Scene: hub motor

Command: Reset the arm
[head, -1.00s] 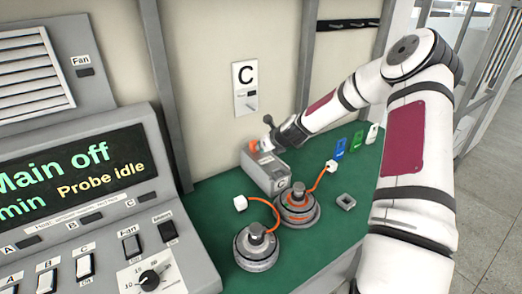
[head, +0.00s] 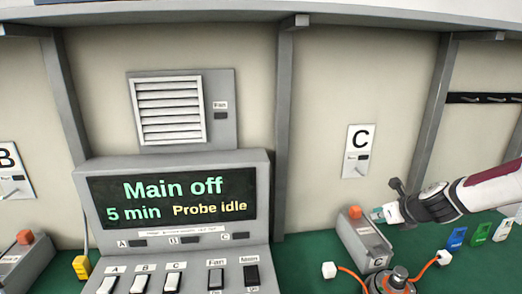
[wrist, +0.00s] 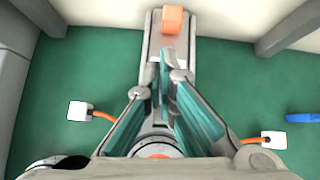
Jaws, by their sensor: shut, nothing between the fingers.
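My gripper (head: 384,214) is at the right in the head view, just right of the orange block (head: 355,213) on top of a grey box (head: 362,245). In the wrist view my gripper's teal-sided fingers (wrist: 165,60) come together at their tips over the grey box (wrist: 186,52). Nothing shows between them. The orange block (wrist: 173,20) is beyond the tips, at the box's far end. Whether the fingers touch the box is unclear. My arm reaches in from the right edge of the head view.
A console screen (head: 172,197) reads "Main off, 5 min, Probe idle", with switches below. A round motor (head: 398,280) with orange cables and white plugs sits in front of the box. Blue, green and white tags (head: 480,233) lie right. The wall panel C (head: 358,151) is behind.

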